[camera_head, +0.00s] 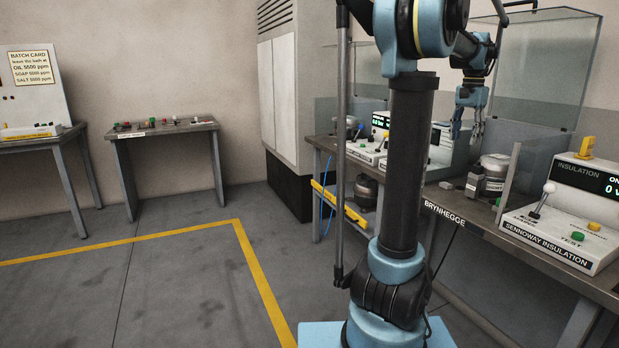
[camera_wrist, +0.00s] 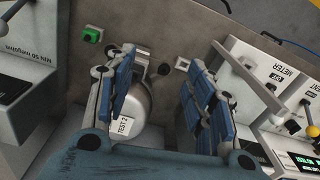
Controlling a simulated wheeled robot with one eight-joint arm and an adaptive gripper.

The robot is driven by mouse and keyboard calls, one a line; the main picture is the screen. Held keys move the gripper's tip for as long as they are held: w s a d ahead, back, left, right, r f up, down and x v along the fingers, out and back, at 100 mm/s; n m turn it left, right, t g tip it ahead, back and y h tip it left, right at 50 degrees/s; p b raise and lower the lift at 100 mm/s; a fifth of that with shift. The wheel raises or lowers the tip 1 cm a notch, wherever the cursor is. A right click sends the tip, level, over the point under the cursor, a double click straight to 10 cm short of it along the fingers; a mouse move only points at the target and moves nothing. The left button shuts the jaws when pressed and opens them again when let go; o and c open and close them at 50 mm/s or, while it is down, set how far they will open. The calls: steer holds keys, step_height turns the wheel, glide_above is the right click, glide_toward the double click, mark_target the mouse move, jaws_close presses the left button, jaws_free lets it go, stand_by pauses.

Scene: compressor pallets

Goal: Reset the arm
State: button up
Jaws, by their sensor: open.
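My arm rises on the right side of the head view and reaches over the bench (camera_head: 452,203). My gripper (camera_head: 467,133) hangs above the bench, fingers pointing down, open and empty. In the wrist view my gripper (camera_wrist: 160,62) has its blue fingers spread wide apart. A rounded grey compressor (camera_wrist: 137,103) with a "TEST 2" label sits below, partly hidden behind the left finger. In the head view the compressor (camera_head: 495,168) stands on the bench, right of and below my gripper, apart from it.
An insulation tester (camera_head: 548,242) with a lever stands at the bench's right end. Clear panels (camera_head: 540,68) stand around the bench. A meter unit (camera_head: 367,152) sits at its left. A dark compressor (camera_head: 366,190) is lower down. The floor at left is free, up to a small table (camera_head: 165,130).

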steer(key=s+a+f+n+t, duration=0.1)
steer(key=s+a+f+n, duration=0.3)
steer(key=a, duration=0.8)
steer(key=s+a+f+n, duration=0.2)
steer(key=s+a+f, duration=0.4)
steer(key=a, duration=0.5)
steer(key=s+a+f+n, duration=0.3)
steer(key=s+a+f, duration=0.3)
steer(key=f, duration=0.3)
steer(key=s+a+f+n+t, duration=0.1)
steer(key=s+a+f+n, duration=0.2)
steer(key=f, duration=0.7)
steer(key=s+a, duration=0.2)
steer(key=s, duration=0.2)
steer(key=shift+a, duration=0.35)
steer(key=shift+w+f, duration=0.25)
steer(key=shift+w, duration=0.2)
